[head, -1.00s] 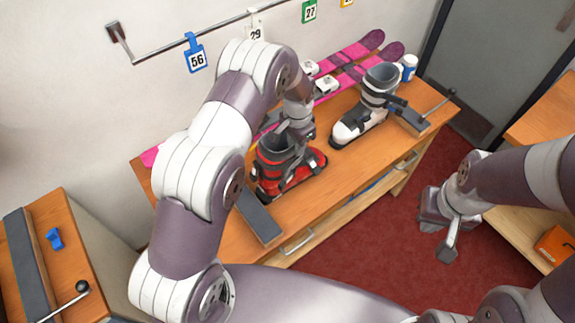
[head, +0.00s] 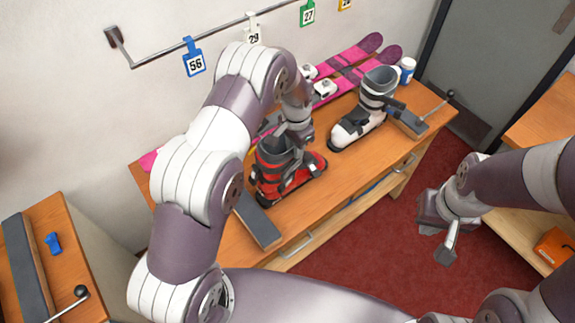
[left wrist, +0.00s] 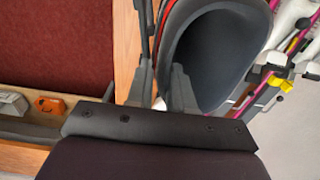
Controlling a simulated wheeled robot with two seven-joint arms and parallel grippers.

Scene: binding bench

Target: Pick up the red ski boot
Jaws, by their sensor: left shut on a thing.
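The red ski boot (head: 297,183), red with black and grey parts, stands upright on the wooden bench (head: 350,180), partly behind my left arm. My left gripper (head: 297,137) is at the top of the boot, shut on its cuff. In the left wrist view the dark open cuff (left wrist: 215,55) fills the upper middle, with one finger of my left gripper (left wrist: 163,85) outside the wall and one inside. I cannot tell whether the sole touches the bench. My right gripper (head: 441,240) is empty over the red floor, its fingers apart.
A white ski boot (head: 357,124) stands to the right on the bench. Pink skis (head: 350,70) lie along the wall, with a small white jar (head: 407,70) near their tips. Numbered tags, including blue 56 (head: 194,60), hang from a rail above.

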